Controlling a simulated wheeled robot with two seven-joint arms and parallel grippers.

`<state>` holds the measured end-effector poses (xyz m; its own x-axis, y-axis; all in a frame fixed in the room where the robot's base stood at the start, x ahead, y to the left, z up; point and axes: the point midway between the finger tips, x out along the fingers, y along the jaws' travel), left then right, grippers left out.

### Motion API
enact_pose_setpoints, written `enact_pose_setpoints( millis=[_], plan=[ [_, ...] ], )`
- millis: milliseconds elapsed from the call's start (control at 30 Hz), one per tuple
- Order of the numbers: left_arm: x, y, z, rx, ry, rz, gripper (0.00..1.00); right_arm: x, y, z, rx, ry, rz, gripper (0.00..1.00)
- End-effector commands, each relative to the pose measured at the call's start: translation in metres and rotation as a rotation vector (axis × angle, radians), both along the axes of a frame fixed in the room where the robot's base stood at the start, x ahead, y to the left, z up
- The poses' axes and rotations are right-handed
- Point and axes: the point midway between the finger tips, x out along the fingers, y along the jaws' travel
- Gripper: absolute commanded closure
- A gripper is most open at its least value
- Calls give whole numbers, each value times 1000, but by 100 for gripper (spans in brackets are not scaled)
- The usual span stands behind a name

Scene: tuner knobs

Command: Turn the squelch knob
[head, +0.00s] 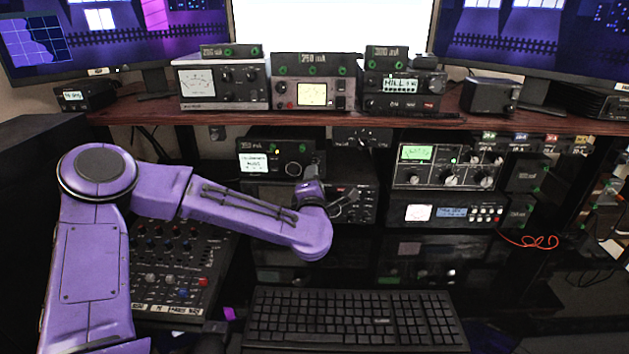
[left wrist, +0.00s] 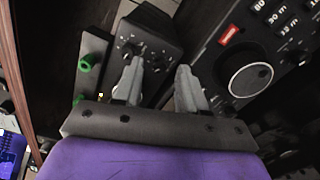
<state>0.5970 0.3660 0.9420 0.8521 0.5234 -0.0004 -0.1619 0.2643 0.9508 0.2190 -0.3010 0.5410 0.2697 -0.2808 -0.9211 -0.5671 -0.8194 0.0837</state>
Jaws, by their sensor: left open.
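My left gripper (head: 345,200) reaches in front of a black radio on the lower shelf in the head view. In the left wrist view its two grey fingers (left wrist: 160,72) are spread apart with nothing visibly held between them. A small black box (left wrist: 150,35) with knobs lies just beyond the fingers; one small knob (left wrist: 157,65) shows between them. The black radio (left wrist: 275,50) is at the right with a large round dial knob (left wrist: 249,80), beside the right finger. No squelch label is readable, so I cannot tell which knob is the squelch knob. My right gripper is out of view.
A box with green knobs (left wrist: 87,65) is at the left in the wrist view. A keyboard (head: 350,318) and a mixer panel (head: 165,270) lie below in the head view. The wooden shelf (head: 390,124) with more radios runs above my gripper.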

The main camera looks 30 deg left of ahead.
Motion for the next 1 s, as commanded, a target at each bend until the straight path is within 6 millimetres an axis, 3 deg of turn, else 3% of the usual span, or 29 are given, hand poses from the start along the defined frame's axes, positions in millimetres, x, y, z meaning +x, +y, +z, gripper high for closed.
enact_pose_setpoints(
  millis=[300,433,1000],
  plan=[
    [-61,-38,-2,2,-1,-5,59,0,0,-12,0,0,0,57],
    [-78,-48,-1,1,-1,-4,59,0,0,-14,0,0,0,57],
    [-84,-51,0,1,1,0,59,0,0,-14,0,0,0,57]
  ],
)
